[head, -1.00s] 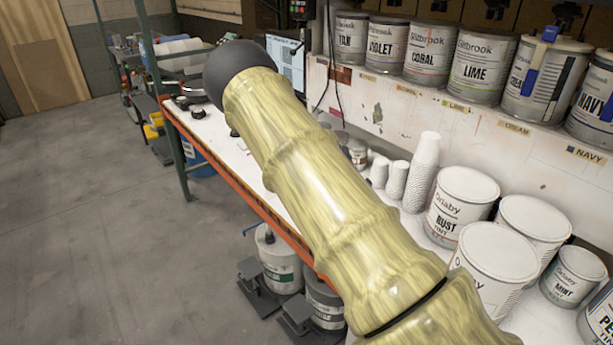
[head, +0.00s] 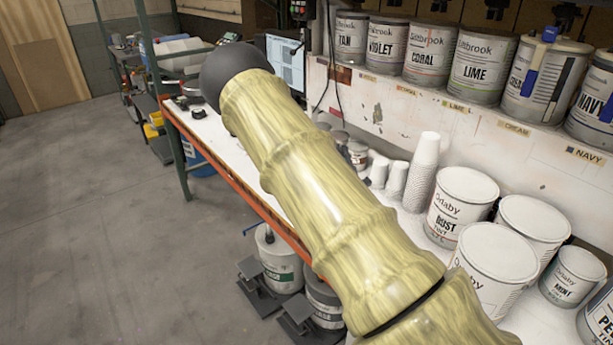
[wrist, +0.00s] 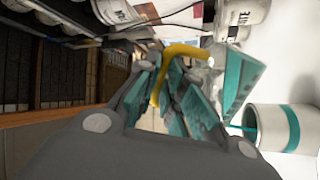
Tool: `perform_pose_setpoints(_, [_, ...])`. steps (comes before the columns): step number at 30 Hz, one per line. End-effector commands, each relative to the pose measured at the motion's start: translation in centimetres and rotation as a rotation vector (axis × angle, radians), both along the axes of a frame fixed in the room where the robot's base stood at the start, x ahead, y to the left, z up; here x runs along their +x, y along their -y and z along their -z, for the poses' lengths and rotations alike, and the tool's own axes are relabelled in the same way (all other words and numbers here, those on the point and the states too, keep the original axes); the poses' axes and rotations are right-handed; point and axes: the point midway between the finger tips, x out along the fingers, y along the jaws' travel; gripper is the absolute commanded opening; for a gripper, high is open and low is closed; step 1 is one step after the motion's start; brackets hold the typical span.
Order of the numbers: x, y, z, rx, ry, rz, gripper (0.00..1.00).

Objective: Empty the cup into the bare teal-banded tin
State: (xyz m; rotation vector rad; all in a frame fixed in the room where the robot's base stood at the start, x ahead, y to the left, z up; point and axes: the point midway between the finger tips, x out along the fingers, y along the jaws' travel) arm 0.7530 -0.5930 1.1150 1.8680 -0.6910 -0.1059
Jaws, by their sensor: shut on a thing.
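In the wrist view, which is turned sideways, my gripper (wrist: 180,100) has grey knuckles and teal-faced fingers. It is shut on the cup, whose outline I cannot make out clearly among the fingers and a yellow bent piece. A white tin with a teal band (wrist: 290,128) stands close by at the right, its mouth facing the gripper. A thin teal streak runs from beside the fingers to the tin's mouth. In the head view my pale, wood-patterned arm hides the gripper, the cup and this tin.
A stack of white paper cups (head: 422,172) and several white tins, including a Rust tin (head: 458,205), stand on the bench right of my arm. A shelf above holds labelled cans such as Lime (head: 480,68). The bench has an orange front edge (head: 235,187).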

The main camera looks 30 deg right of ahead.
Motion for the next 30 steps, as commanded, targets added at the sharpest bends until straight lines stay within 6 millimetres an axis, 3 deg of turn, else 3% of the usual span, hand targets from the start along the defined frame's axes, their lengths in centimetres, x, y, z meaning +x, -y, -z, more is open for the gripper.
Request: perform_pose_setpoints(30, [0.15,-0.31,-0.39,-0.036,-0.011,0.001,0.00])
